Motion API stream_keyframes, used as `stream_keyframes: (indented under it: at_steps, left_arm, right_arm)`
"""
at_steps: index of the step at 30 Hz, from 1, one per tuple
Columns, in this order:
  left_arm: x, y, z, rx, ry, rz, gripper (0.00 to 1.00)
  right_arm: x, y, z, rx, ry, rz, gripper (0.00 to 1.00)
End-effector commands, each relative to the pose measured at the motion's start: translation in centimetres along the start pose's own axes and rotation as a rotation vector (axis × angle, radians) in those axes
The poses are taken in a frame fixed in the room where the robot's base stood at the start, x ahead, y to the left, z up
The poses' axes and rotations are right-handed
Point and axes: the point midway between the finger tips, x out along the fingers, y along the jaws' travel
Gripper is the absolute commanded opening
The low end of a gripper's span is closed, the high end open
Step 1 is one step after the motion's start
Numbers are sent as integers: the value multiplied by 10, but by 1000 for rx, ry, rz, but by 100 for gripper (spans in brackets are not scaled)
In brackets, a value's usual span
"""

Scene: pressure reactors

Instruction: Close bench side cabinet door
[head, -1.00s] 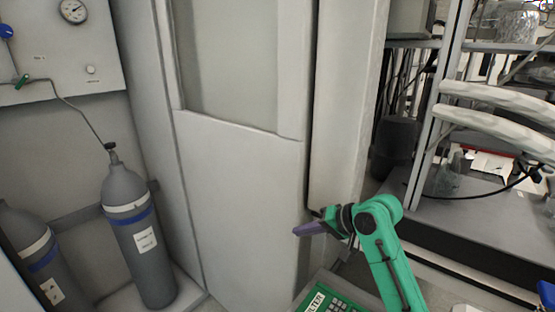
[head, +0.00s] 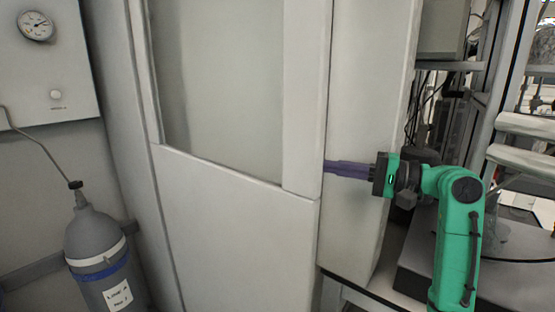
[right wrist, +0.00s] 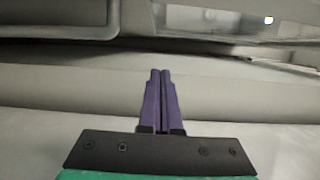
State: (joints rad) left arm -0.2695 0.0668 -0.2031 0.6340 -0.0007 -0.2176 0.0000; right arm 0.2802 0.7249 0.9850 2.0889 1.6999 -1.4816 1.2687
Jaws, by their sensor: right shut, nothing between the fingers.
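The white cabinet door (head: 235,235) with a large pale window panel (head: 230,80) fills the middle of the head view. Its right edge meets a white upright panel (head: 370,90) with only a thin dark seam between them. I cannot tell whether the door sits fully flush. My right gripper (head: 329,168) reaches in from the right, its purple fingers pressed together and empty. The tips are at the door's right edge by the seam; contact is unclear. The right wrist view shows the shut fingers (right wrist: 161,73) before a pale surface. My left gripper is out of view.
A grey gas cylinder (head: 97,250) stands at the left below a wall gauge (head: 36,26). At the right are metal frame posts (head: 495,90), white hoses (head: 530,127) and a dark grey platform (head: 425,265).

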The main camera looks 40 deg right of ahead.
Motion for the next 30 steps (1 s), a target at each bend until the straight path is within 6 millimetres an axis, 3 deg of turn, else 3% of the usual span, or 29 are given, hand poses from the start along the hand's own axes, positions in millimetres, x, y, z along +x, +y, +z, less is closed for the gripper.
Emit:
stream_keyframes:
  at_steps: [2, 9, 15, 20, 30]
  left_arm:
    - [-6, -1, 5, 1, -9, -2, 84]
    - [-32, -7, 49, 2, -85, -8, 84]
    - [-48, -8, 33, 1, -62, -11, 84]
    - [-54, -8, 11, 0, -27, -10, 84]
    - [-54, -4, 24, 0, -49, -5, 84]
  right_arm:
    - [9, -3, 1, 0, -2, 1, 0]
    - [59, -5, 1, 1, -3, 1, 0]
    - [100, -4, 5, -1, -4, 2, 0]
    - [105, -2, 31, -1, -2, 1, 0]
    - [106, 0, 39, -2, 0, 1, 0]
